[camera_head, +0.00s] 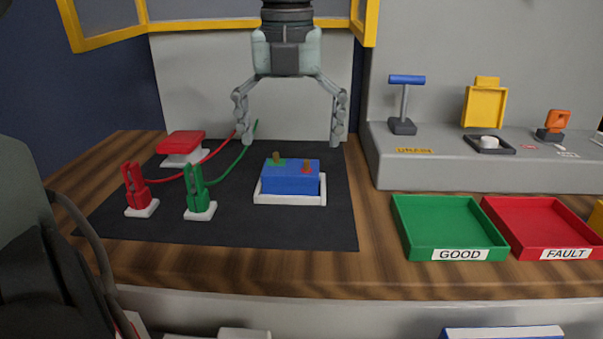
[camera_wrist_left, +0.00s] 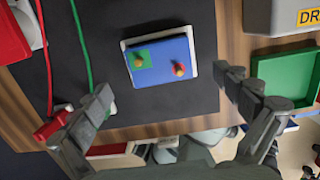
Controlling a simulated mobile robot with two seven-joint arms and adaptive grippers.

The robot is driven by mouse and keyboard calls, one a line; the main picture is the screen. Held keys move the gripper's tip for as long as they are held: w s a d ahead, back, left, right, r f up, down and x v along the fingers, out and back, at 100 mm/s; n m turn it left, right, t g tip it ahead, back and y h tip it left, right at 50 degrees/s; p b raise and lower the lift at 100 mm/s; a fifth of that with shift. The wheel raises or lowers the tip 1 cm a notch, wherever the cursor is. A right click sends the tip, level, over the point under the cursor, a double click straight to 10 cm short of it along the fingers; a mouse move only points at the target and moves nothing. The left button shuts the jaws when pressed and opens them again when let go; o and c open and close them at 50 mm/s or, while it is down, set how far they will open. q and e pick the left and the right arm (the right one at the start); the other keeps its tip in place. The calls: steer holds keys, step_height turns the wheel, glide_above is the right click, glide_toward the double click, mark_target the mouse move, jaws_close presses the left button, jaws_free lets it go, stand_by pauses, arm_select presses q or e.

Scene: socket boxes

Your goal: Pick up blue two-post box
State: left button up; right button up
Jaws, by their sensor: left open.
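The blue two-post box (camera_head: 290,178) sits upright in a white holder (camera_head: 290,199) on the black mat. The box also shows in the left wrist view (camera_wrist_left: 158,63), between and beyond the fingertips. My left gripper (camera_head: 289,138) is open and empty, pointing down above and behind the box, with its fingers spread to either side. It also shows open in the left wrist view (camera_wrist_left: 168,88). My right gripper is not in view.
A red clip (camera_head: 135,188) and green clip (camera_head: 195,188), with wires, stand left of the box. A red-topped block (camera_head: 181,142) lies behind them. A green GOOD tray (camera_head: 448,222) and red FAULT tray (camera_head: 545,222) stand right. A grey shelf (camera_head: 430,170) is behind the trays.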

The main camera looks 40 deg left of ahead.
mark_target(291, 166)
arm_select(q)
steer(key=f, duration=0.6)
steer(key=shift+w+a+f, duration=0.1)
steer(key=shift+w+a, duration=0.15)
steer(key=shift+a, duration=0.05)
steer(key=shift+c, duration=0.6)
steer(key=c, duration=1)
steer(key=shift+c, duration=0.2)
